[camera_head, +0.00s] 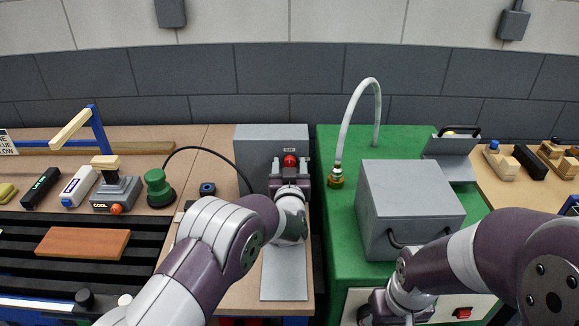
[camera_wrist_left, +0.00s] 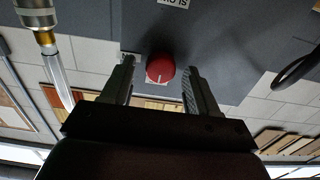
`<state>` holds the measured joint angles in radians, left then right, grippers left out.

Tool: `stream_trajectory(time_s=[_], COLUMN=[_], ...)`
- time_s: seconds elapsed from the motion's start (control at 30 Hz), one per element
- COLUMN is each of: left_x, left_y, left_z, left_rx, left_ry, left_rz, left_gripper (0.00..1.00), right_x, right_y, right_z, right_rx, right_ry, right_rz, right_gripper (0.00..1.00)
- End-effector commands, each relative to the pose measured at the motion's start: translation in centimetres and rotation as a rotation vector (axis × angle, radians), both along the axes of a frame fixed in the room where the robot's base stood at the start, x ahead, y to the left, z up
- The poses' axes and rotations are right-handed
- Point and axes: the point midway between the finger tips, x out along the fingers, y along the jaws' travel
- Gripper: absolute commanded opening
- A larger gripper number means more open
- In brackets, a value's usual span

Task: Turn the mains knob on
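The red mains knob (camera_head: 290,161) is on the front of a grey box (camera_head: 262,135) at the back of the bench. A small label sits above it. In the left wrist view the round knob (camera_wrist_left: 160,68) has a pale pointer mark on its face. My left gripper (camera_head: 290,171) is at the box front, with its fingers open on either side of the knob. The left wrist view shows gaps between the knob and both fingers (camera_wrist_left: 160,88). My right wrist is low in the head view, in front of the green bench; its fingertips are hidden.
A grey metal box (camera_head: 410,205) and a hose with a brass fitting (camera_head: 336,178) stand on the green bench (camera_head: 340,235), right of my left gripper. A grey plate (camera_head: 284,272) lies in front.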

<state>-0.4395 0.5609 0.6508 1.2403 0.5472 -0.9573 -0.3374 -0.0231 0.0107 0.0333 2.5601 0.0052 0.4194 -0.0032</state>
Motion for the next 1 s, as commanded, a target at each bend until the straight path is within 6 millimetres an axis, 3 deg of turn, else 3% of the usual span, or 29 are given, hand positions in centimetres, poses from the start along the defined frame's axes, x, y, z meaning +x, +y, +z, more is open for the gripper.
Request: stream_trajectory(time_s=[0.03,0.13,0.17,0.57,1.0], left_x=[-0.01,-0.02,-0.03,-0.04,-0.04], left_y=[0.0,0.0,0.0,-0.03,-0.17], left_z=[-0.01,0.0,-0.01,0.01,0.07], left_rx=[0.0,0.0,0.0,0.064,0.424], left_ry=[0.0,0.0,0.0,0.001,0.0], left_rz=[0.0,0.0,0.0,0.0,0.0], left_gripper=[0.44,0.11,0.05,0.05,0.05], right_x=[0.0,0.0,0.0,0.0,0.0], right_y=[0.0,0.0,0.0,0.0,0.0], right_z=[0.0,0.0,0.0,0.13,0.85], right_rx=[0.0,0.0,0.0,0.0,0.0], right_ry=[0.0,0.0,0.0,0.0,0.0], right_rz=[0.0,0.0,0.0,0.0,0.0], right_gripper=[0.43,0.43,0.43,0.43,0.43])
